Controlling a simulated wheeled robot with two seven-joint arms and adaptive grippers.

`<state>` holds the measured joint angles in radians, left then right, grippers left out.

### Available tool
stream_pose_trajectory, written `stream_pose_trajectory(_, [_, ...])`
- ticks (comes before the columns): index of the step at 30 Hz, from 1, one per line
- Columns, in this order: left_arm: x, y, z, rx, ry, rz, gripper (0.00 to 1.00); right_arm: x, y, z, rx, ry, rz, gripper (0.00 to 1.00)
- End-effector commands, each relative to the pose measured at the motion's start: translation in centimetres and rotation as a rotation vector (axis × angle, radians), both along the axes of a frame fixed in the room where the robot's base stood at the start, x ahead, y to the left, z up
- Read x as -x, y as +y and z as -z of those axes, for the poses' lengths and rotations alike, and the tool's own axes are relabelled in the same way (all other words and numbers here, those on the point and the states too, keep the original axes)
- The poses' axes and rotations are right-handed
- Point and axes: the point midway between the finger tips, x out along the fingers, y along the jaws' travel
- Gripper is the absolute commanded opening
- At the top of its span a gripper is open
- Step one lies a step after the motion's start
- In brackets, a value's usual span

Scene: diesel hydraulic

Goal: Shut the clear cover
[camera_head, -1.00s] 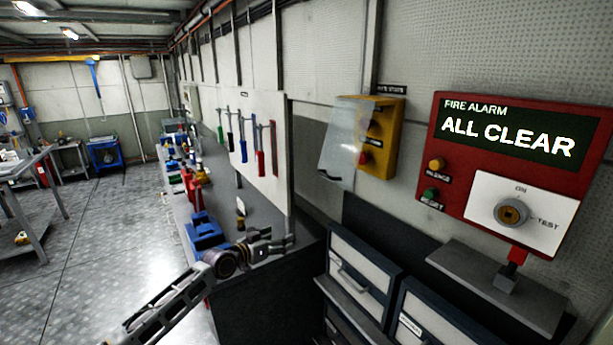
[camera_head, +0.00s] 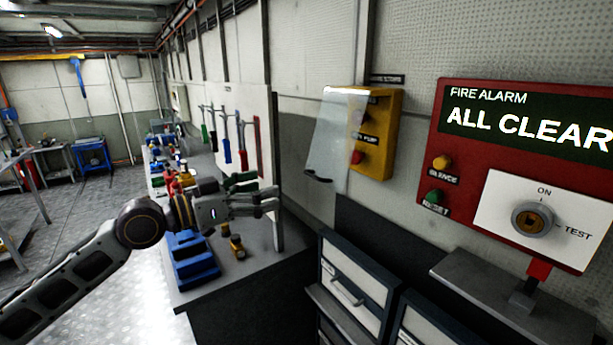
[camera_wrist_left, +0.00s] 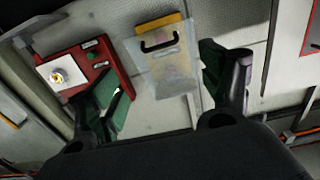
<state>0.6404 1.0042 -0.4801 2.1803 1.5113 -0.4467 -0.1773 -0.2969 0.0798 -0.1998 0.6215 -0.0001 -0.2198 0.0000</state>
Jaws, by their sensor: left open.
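The red button (camera_head: 357,157) on the box shows partly through or beside the cover. My left gripper (camera_head: 268,200) is open and empty, to the left of the cover and a little lower, apart from it. In the left wrist view, the cover (camera_wrist_left: 165,75) with its dark handle lies between the open green-padded fingers (camera_wrist_left: 165,88), farther off. My right gripper is not in view.
A red fire alarm panel (camera_head: 465,160) reading ALL CLEAR is on the wall to the right, above a grey shelf (camera_head: 500,290). Drawers (camera_head: 350,285) stand below the yellow box.

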Motion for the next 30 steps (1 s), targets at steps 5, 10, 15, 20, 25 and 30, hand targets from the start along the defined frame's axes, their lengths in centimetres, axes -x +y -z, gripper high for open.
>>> stream_pose_trajectory(5, [-0.1, 0.0, 0.0, 0.0, 0.0, -0.001, 0.79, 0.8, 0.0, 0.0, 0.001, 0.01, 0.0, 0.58])
stream_pose_trajectory(10, [-0.2, -0.1, 0.0, 0.001, 0.0, -0.001, 0.79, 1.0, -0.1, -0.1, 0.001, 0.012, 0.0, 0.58])
stream_pose_trajectory(15, [-0.5, -0.6, -0.1, 0.002, 0.0, -0.001, 0.79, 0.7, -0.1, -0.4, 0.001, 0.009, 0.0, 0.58])
stream_pose_trajectory(20, [-1.1, -1.4, -0.2, 0.004, 0.0, -0.001, 0.79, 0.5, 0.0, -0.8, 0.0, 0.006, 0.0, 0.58])
stream_pose_trajectory(25, [-1.9, -2.5, -0.2, 0.002, 0.0, 0.0, 0.79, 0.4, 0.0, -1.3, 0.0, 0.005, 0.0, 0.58])
stream_pose_trajectory(30, [-2.7, -3.5, -0.2, 0.003, 0.0, -0.001, 0.79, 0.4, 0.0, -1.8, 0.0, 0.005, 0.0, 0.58])
